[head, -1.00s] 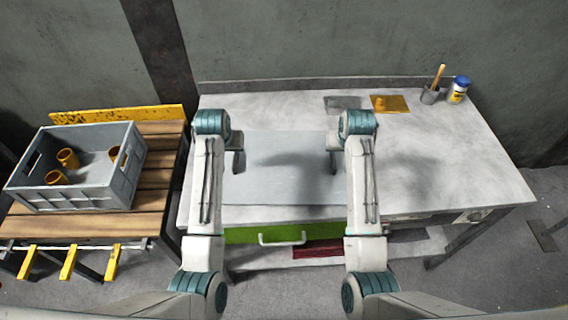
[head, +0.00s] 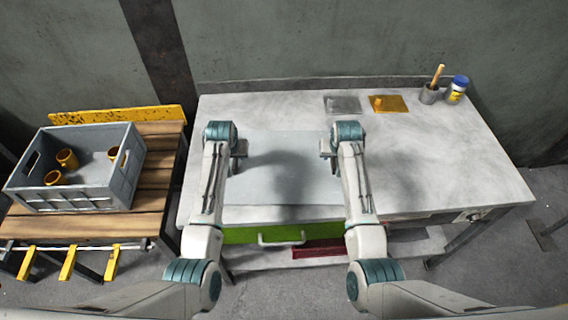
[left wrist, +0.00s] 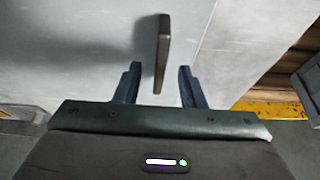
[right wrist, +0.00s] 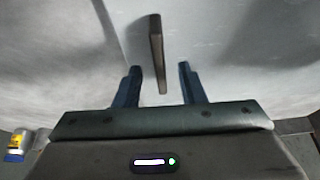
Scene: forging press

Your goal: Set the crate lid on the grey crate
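The crate lid (head: 285,195) is a flat pale-grey panel lying on the worktable, with an upright bar handle near each side. The grey crate (head: 75,198) stands open at the left on a slatted bench. My left gripper (left wrist: 159,68) is open, with the lid's left handle (left wrist: 162,45) lined up with the gap between its fingers. My right gripper (right wrist: 159,66) is open, with the right handle (right wrist: 156,45) lined up likewise. In both wrist views the handle's near end shows between the fingers. Neither gripper is visibly closed on its handle; the exact depth cannot be told.
Several orange cups (head: 67,158) are inside the crate. The wooden bench (head: 160,165) has yellow bars at its front. At the table's back are a grey plate (head: 342,104), a brass plate (head: 395,104), a cup with a brush (head: 429,95) and a blue-capped jar (head: 457,90). The table's right is clear.

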